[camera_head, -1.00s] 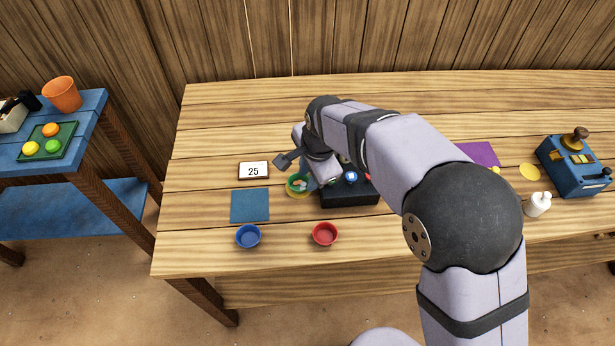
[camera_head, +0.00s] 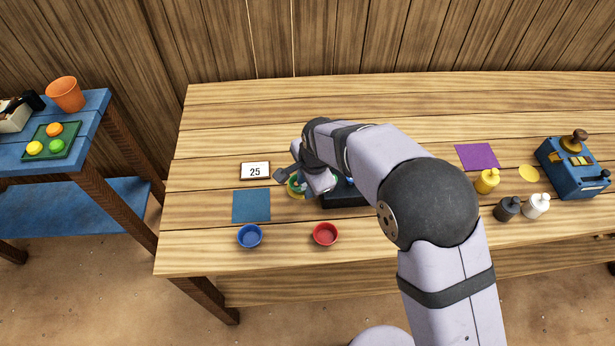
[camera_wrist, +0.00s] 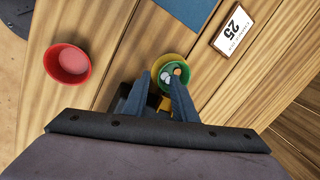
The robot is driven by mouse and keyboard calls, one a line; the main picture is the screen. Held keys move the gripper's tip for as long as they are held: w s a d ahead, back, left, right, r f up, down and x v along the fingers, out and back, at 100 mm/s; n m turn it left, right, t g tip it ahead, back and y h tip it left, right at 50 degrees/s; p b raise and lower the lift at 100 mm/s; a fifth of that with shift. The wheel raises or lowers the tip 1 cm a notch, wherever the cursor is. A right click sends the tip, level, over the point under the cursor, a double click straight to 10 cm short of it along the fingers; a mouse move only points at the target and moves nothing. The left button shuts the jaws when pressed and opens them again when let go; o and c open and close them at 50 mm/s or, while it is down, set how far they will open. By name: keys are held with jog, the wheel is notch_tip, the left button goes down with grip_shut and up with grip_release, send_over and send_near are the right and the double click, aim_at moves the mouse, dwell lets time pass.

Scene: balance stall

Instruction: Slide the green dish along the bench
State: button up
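The small green dish (camera_wrist: 163,66) is near the top centre of the wrist view, with a few small white and orange-brown pieces in it. It sits inside or on a yellow round rim (camera_wrist: 185,60). In the head view the green dish (camera_head: 293,184) shows left of my wrist, partly covered by it. My gripper (camera_wrist: 162,84) has its two blue-grey fingers apart at the dish's near side. The right finger overlaps the dish in the picture, the left finger is by its left edge. Whether either touches the dish, I cannot tell.
A black box (camera_head: 346,201) is right beside the dish, mostly under my arm. A blue mat (camera_head: 252,206), blue bowl (camera_head: 250,236), red bowl (camera_head: 325,234) and "25" card (camera_head: 255,171) surround it. The bench's back is clear.

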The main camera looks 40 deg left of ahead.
jog(key=shift+x, duration=1)
jog(key=shift+c, duration=0.3)
grip_shut()
jog(key=shift+s+a, duration=0.1)
jog(key=shift+s, duration=0.1)
jog(key=shift+s+a+p, duration=0.1)
jog(key=shift+s+a, duration=0.9)
jog(key=shift+s, duration=1.05)
jog(key=shift+s+a+p, duration=0.15)
jog(key=shift+s+a, duration=0.85)
jog(key=shift+s, duration=1.05)
jog(key=shift+s+a+p, duration=0.1)
jog(key=shift+s+a, duration=0.9)
jog(key=shift+s, duration=1.05)
